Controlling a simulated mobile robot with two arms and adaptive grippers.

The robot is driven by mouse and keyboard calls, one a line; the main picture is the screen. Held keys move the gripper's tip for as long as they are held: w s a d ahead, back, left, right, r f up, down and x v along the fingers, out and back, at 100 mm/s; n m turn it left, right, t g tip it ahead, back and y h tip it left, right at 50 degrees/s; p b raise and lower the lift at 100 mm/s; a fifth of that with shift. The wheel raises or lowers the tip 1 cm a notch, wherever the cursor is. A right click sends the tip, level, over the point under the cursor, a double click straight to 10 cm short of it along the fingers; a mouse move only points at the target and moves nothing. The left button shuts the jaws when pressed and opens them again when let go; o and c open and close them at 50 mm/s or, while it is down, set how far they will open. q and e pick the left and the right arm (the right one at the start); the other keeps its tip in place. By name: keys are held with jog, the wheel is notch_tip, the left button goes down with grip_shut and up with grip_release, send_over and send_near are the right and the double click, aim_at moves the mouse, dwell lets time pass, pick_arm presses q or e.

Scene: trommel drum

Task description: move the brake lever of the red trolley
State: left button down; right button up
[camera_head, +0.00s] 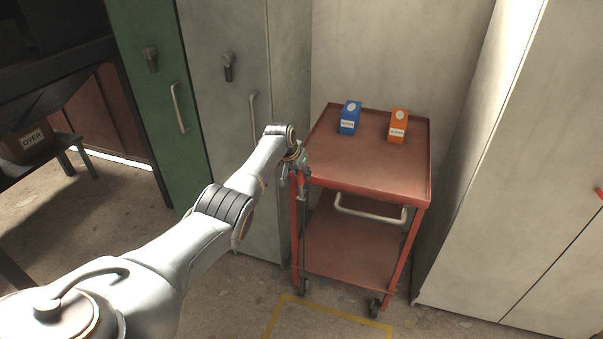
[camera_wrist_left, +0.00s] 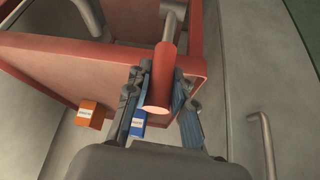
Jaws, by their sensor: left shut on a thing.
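The red trolley (camera_head: 368,180) stands against the back wall, with a flat top, a lower shelf (camera_head: 345,245) and wheels. My left gripper (camera_head: 301,172) is at the trolley's left side, near the front corner. In the left wrist view the brake lever has a red cylindrical grip (camera_wrist_left: 163,72) on a grey rod (camera_wrist_left: 173,14). The fingers of my left gripper (camera_wrist_left: 160,92) are on either side of the red grip, shut on it. In the head view the lever is mostly hidden by the gripper and arm. My right gripper is not in view.
A blue box (camera_head: 349,118) and an orange box (camera_head: 398,126) stand on the trolley's top. A grey bar handle (camera_head: 370,216) is at the trolley's front. Grey cabinets (camera_head: 232,130) stand close on the left, a pale cabinet (camera_head: 515,210) on the right. Yellow lines (camera_head: 330,312) mark the floor.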

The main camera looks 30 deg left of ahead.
pick_arm(q)
jog(key=shift+r, duration=0.1)
jog(key=c, duration=1.4)
grip_release()
jog(key=shift+w, duration=0.1)
jog(key=shift+o, duration=1.4)
jog(key=v, duration=1.1)
jog(key=shift+s+r, duration=0.2)
jog(key=shift+r, duration=0.15)
jog(key=shift+f, duration=0.1)
